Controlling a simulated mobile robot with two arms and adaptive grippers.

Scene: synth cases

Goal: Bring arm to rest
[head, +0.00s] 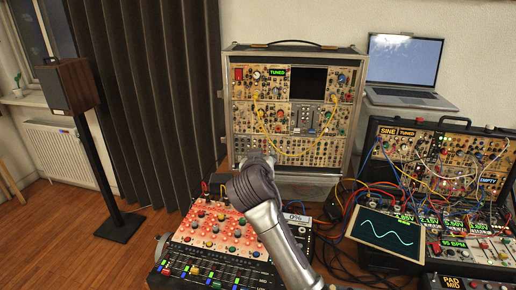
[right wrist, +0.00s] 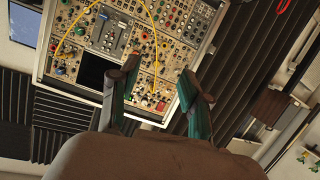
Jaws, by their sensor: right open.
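My right arm reaches in from the bottom of the head view, its gripper (head: 257,160) pointing away in front of the lower part of the upright synth case (head: 228,120). In the right wrist view the gripper (right wrist: 160,82) shows its two green-lined fingers spread apart with nothing between them. The synth case's panel (right wrist: 170,45) with yellow cables is behind the fingers, tilted in that view. I cannot tell how far the fingers are from the panel. My left gripper is not in view.
A mixer (head: 205,240) with coloured knobs lies below and left of my arm. Right are a small screen with a sine wave (head: 386,233), an open cabled case (head: 440,155) and a laptop (head: 405,60). Loose cables (head: 340,225) lie between. A speaker (head: 68,85) stands left.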

